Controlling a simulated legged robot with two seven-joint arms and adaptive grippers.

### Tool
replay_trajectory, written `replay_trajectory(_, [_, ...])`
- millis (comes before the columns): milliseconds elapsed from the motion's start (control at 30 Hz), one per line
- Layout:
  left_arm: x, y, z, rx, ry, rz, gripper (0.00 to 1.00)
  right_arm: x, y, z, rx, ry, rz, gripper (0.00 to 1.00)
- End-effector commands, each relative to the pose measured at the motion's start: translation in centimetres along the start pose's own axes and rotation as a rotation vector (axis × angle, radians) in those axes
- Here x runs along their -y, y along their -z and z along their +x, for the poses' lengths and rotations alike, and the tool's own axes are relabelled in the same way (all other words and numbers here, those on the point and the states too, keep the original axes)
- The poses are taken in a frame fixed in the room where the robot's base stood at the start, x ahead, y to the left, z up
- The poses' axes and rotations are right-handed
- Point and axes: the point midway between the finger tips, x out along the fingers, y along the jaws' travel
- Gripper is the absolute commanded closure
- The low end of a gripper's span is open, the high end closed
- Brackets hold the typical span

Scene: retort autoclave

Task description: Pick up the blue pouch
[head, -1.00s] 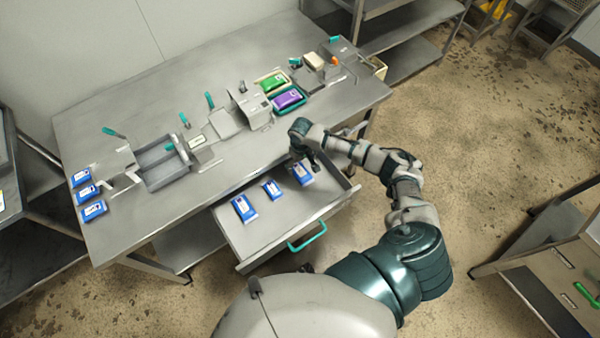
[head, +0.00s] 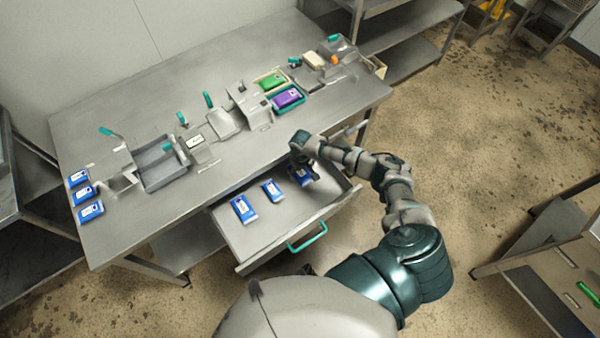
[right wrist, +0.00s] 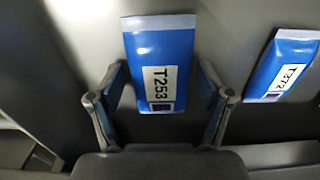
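Three blue pouches lie in the open drawer: a left one (head: 243,208), a middle one (head: 272,190) and a right one (head: 303,178). My right gripper (head: 310,169) is over the right pouch and partly hides it. In the right wrist view this pouch (right wrist: 157,55), labelled T253, lies between the two spread fingers of the right gripper (right wrist: 161,85). The fingers are open, one on each side, with small gaps to the pouch edges. Another blue pouch, labelled T3T2 (right wrist: 284,66), lies to the right there. My left gripper is not in view.
The drawer (head: 262,238) has a green handle (head: 307,237) and raised walls. Three more blue pouches (head: 84,194) lie on the table's left end. A grey tray (head: 160,165), green pouch (head: 271,83) and purple pouch (head: 286,98) are on the table (head: 110,245).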

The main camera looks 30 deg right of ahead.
Motion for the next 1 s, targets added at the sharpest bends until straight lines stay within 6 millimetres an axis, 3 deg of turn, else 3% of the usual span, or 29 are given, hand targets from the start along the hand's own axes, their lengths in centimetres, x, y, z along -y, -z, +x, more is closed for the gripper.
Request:
replay_trajectory(33, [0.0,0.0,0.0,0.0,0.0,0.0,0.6,0.0,0.0,0.0,0.0,0.0,0.0,0.43])
replay_trajectory(167, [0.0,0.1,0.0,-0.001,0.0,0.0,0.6,0.0,0.0,0.0,0.0,0.0,0.0,0.76])
replay_trajectory(467, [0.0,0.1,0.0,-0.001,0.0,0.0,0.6,0.0,0.0,-0.1,0.0,-0.001,0.0,0.76])
replay_trajectory(700, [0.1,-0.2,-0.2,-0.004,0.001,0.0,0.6,0.4,-0.6,-1.3,0.001,0.0,-0.001,0.76])
replay_trajectory(900, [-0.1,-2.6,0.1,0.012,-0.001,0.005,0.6,2.7,-3.4,-1.3,0.002,0.002,-0.003,0.76])
replay_trajectory(1000, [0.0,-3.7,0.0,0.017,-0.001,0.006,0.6,2.5,-3.0,-3.9,-0.005,0.0,0.001,0.76])
